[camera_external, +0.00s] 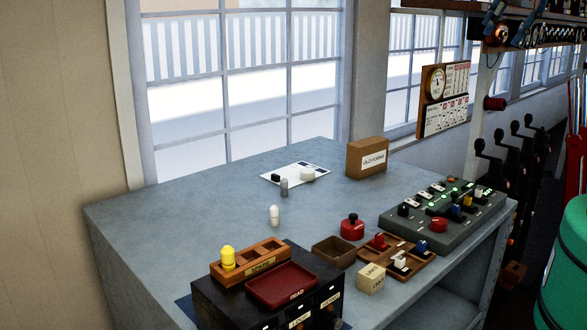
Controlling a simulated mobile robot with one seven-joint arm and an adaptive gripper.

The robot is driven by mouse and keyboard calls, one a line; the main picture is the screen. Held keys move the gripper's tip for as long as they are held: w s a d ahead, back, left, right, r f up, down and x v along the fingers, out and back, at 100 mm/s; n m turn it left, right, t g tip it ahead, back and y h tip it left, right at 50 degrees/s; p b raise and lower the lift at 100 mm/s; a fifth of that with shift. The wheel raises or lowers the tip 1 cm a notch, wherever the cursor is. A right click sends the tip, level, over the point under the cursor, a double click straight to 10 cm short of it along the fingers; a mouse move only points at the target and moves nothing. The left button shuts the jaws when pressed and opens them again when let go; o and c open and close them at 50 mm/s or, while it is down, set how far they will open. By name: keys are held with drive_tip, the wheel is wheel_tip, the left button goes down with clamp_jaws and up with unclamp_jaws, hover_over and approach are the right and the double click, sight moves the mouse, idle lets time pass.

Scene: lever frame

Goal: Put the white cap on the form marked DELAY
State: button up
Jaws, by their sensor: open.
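A white sheet with dark blue marks (287,171), apparently a form, lies flat toward the back of the grey table; I cannot read any DELAY marking. A short white round piece (308,174) sits on or at its right edge. A small black piece (276,178) and a grey upright piece (284,187) stand at its front edge. A white upright piece (274,215) stands apart in front of the sheet. Small white pieces (400,262) also sit in a wooden tray. I cannot tell which white piece is the cap. My gripper is not in view.
A box marked OLD FORMS (367,158) stands right of the sheet. A control panel (443,215) is at the right. A black drawer unit (262,297), red tray (281,289) and red button (352,227) are in front. The table's left and middle are clear.

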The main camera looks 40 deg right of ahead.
drive_tip(key=s, duration=0.1)
drive_tip(key=s+f, duration=0.1)
drive_tip(key=s, duration=0.1)
drive_tip(key=s+f, duration=0.1)
drive_tip(key=shift+s, duration=0.4)
drive_tip(key=shift+f, duration=0.15)
wheel_tip(320, 180, down, 18)
drive_tip(key=b, duration=1.8)
drive_tip(key=shift+r, duration=0.2)
